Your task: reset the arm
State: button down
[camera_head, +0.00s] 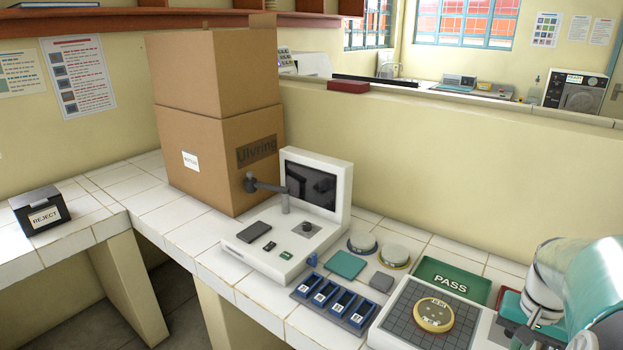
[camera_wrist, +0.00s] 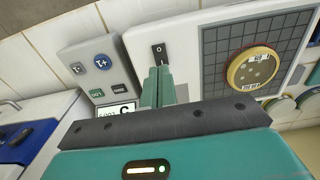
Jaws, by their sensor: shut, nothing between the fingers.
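My gripper (camera_wrist: 157,88) shows in the wrist view, its two teal fingers pressed together with nothing between them. It hangs over the near side of a white device with a black rocker switch (camera_wrist: 159,50). A small grey panel (camera_wrist: 78,50) with a blue button lies left of the fingers. In the head view my white and teal arm comes in at the lower right, and the fingertips cannot be made out there. A round yellow-rimmed dish (camera_head: 433,314) sits on the dark grid plate (camera_head: 403,340); the dish (camera_wrist: 252,70) is right of the fingers in the wrist view.
A green PASS tray (camera_head: 447,281) lies behind the grid plate. Several blue holders (camera_head: 325,294) stand left of it, with a monitor device (camera_head: 335,190) and stacked cardboard boxes (camera_head: 185,165) beyond. A black REJECT box (camera_head: 40,212) is far left. The left counter is mostly clear.

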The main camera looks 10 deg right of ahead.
jog(key=a+r+n+t, duration=0.2)
jog(key=a+r+n, duration=0.1)
jog(key=a, duration=0.7)
jog(key=w+a+r+n+t, duration=0.1)
jog(key=a+r+n, duration=0.1)
jog(key=a, duration=0.8)
jog(key=w+a+r+n+t, duration=0.1)
jog(key=a+r+n+t, duration=0.1)
jog(key=a, duration=0.8)
jog(key=r+n, duration=0.1)
jog(key=n, duration=0.1)
jog(key=shift+a+r+n+t, duration=0.15)
jog(key=shift+r+n+t, duration=0.15)
jog(key=shift+n, duration=0.1)
